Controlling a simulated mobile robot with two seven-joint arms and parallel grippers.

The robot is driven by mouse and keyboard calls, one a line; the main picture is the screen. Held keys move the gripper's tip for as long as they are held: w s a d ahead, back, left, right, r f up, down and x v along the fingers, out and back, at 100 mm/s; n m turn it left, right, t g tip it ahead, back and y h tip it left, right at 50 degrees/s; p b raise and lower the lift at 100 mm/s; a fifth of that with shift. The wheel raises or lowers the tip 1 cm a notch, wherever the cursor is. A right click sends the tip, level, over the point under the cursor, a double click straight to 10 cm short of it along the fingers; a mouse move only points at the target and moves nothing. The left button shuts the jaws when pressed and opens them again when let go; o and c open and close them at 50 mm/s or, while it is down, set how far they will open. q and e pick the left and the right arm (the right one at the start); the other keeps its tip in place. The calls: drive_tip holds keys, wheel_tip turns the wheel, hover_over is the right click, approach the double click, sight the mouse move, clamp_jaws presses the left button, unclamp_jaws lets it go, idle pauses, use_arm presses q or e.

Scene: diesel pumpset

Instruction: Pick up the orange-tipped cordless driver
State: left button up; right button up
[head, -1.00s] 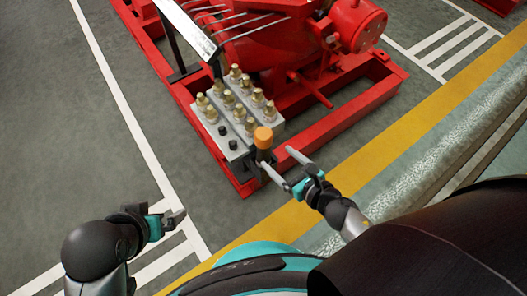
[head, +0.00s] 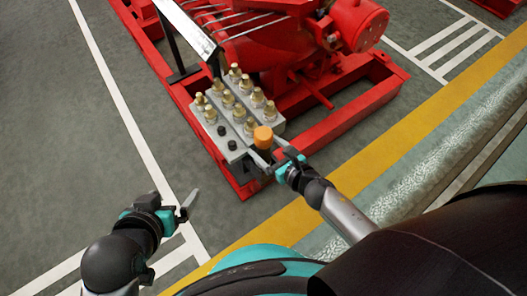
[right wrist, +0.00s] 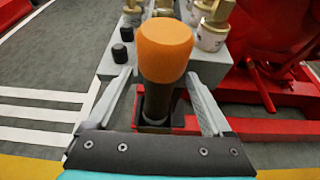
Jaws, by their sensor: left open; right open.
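The orange-tipped cordless driver (head: 263,138) stands upright at the near corner of the grey block (head: 232,152) on the red pumpset frame. In the right wrist view the driver (right wrist: 164,55) shows its orange top and dark body, with its lower end in a dark holder. My right gripper (head: 266,160) is open with a finger on each side of the driver; in the right wrist view its fingers (right wrist: 163,95) flank the dark body with gaps visible. My left gripper (head: 186,210) is open and empty over the floor at the lower left.
Several brass fittings (head: 228,98) and two black knobs (head: 227,138) stand on the grey block beside the driver. The red engine (head: 290,40) is behind. Grey floor (head: 60,140) at left is clear.

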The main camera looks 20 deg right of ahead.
drive_tip(key=shift+c, duration=0.2)
clamp_jaws()
idle(0.5)
idle(0.6)
drive_tip(key=shift+r, duration=0.1)
